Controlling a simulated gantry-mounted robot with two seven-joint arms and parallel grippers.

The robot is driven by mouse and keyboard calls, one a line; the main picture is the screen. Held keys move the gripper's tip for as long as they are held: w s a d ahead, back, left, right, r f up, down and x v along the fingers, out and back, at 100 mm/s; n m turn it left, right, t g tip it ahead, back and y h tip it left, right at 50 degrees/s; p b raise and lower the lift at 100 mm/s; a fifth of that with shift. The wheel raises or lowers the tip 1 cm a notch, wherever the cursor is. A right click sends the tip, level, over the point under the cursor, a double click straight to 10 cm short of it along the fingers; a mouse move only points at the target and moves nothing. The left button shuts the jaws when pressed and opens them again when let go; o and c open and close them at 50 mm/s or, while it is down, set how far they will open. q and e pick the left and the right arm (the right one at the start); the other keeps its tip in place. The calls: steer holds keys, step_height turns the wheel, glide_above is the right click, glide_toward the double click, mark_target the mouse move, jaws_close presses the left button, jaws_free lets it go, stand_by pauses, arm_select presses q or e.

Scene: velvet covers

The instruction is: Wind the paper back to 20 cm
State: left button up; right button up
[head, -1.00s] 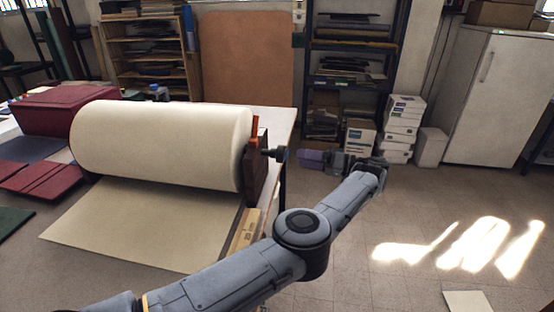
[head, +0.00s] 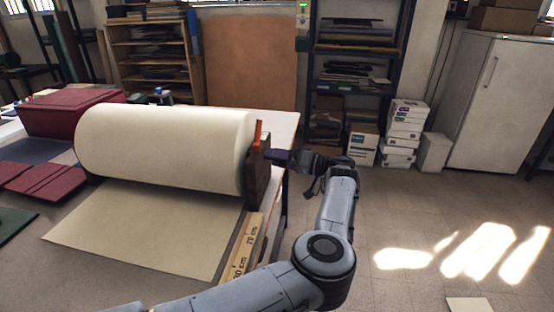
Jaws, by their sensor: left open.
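A thick cream paper roll (head: 165,148) lies on its side on the table. Its loose sheet (head: 145,225) runs flat toward the front. A wooden ruler strip (head: 246,248) with printed cm marks lies along the sheet's right edge; the numbers are hard to read, and the sheet's front edge lies near its lower visible mark. A dark stand (head: 257,178) with an orange lever (head: 258,135) holds the roll's right end. My left gripper (head: 282,158) is open at the crank side of this stand, its fingers at the crank handle, which they largely hide. My right gripper is out of view.
A dark red box (head: 70,110), red covers (head: 40,180) and a green cover (head: 14,222) lie left of the roll. Shelves, stacked white boxes (head: 402,135) and a fridge (head: 492,100) stand behind. The floor right of my arm is mostly clear.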

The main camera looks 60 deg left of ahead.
arm_select(q)
steer(key=shift+s+a, duration=0.1)
steer(key=c, duration=1.4)
steer(key=shift+c, duration=0.2)
